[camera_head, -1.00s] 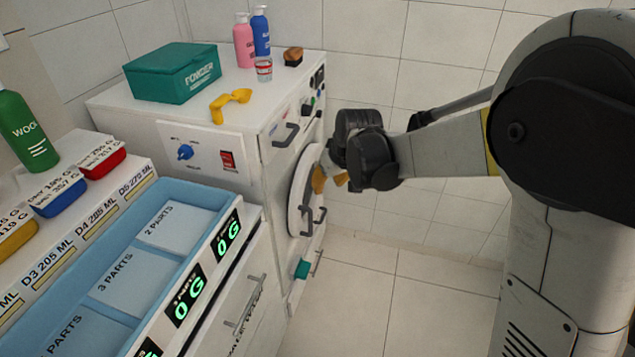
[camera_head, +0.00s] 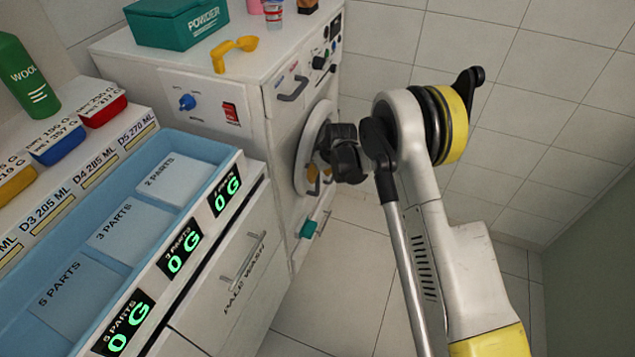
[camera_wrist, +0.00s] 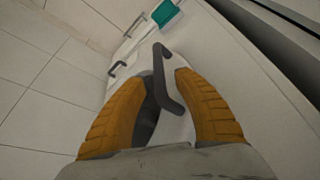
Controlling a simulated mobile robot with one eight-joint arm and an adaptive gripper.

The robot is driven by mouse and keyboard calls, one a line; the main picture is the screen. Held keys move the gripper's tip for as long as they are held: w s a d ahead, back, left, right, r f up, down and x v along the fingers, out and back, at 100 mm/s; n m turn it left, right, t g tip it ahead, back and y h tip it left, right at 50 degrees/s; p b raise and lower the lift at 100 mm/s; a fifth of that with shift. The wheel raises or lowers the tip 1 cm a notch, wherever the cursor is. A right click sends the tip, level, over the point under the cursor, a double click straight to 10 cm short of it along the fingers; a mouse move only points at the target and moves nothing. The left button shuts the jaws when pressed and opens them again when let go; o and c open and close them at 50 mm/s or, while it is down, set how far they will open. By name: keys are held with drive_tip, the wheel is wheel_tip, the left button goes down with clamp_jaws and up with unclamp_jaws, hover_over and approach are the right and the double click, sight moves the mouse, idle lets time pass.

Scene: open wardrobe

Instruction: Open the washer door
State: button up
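The white washer (camera_head: 284,158) stands at the middle top of the head view, its front facing right. Its round door (camera_head: 312,135) looks shut and is partly hidden by my wrist. In the wrist view, a dark grey bar handle (camera_wrist: 161,66) on a white surface runs between my gripper's two yellow fingers (camera_wrist: 163,78). The fingers are spread, one on each side of the handle; I cannot tell whether either touches it. In the head view, my gripper (camera_head: 319,178) is at the door's lower right, and the handle is mostly hidden there.
A teal part (camera_head: 308,229) sits low on the washer front. A blue tray (camera_head: 207,147) tops the drawer unit at left. A green powder box (camera_head: 178,25) and a yellow scoop (camera_head: 233,50) lie on the washer. The tiled floor (camera_head: 335,275) in front is clear.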

sight(317, 178)
drive_tip(key=shift+b+x, duration=0.5)
drive_tip(key=shift+x, duration=1.35)
drive_tip(key=shift+d, duration=0.1)
clamp_jaws()
